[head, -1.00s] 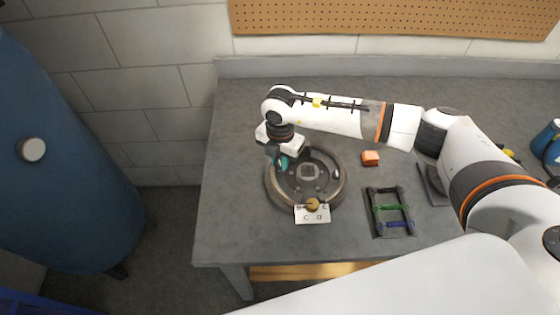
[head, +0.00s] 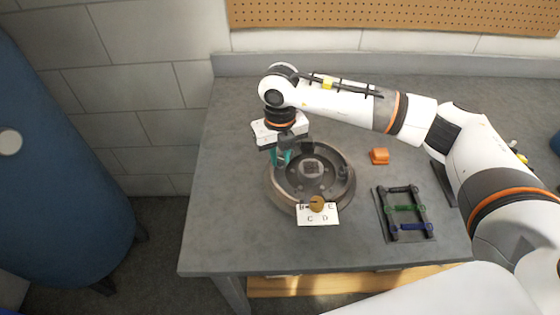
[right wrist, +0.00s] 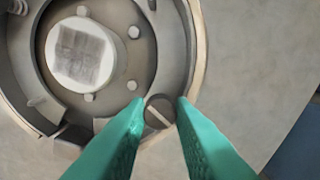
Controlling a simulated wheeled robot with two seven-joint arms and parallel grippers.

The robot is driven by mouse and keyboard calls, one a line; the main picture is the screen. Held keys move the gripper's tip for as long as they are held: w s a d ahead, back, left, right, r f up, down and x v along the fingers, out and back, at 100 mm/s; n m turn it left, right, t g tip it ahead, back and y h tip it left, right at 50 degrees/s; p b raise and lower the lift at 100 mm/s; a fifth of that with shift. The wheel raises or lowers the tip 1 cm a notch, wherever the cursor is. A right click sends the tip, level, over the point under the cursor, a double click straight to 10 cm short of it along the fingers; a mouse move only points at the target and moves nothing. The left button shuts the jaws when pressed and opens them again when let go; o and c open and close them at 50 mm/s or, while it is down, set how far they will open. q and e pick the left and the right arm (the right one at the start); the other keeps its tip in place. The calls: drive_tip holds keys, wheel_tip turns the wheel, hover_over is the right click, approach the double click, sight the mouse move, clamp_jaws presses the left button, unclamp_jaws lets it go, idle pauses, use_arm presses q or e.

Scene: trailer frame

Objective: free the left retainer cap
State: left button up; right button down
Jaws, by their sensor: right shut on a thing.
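A round drum-brake assembly (head: 281,199) lies on the grey bench, with a pale hub (head: 312,168) at its middle. My right gripper (head: 281,160) points down at the left part of the drum. In the right wrist view its teal fingers (right wrist: 155,108) are shut on the left retainer cap (right wrist: 158,113), a small round grey disc with a slot across it. The cap sits between the fingertips near the drum's rim; whether it is still seated cannot be told. A small cap-like part (head: 343,172) shows on the drum's right side. My left gripper is out of view.
A white lettered card (head: 320,218) with a brass round piece (head: 316,203) stands at the drum's front. A blue tank (head: 60,170) stands left of the bench.

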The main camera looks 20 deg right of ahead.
sight(280, 158)
drive_tip(key=n+b, duration=0.2)
drive_tip(key=n, duration=0.1)
drive_tip(key=shift+w+f+b, duration=0.1)
drive_tip(key=shift+b, duration=0.25)
drive_tip(key=shift+n+b, duration=0.6)
drive_tip(key=shift+n, duration=0.2)
drive_tip(key=shift+r, duration=0.2)
drive_tip(key=c, duration=1.3)
unclamp_jaws()
drive_tip(key=shift+o, duration=0.2)
wheel_tip(280, 158, up, 12)
drive_tip(key=b, duration=0.1)
drive_tip(key=shift+b, duration=0.35)
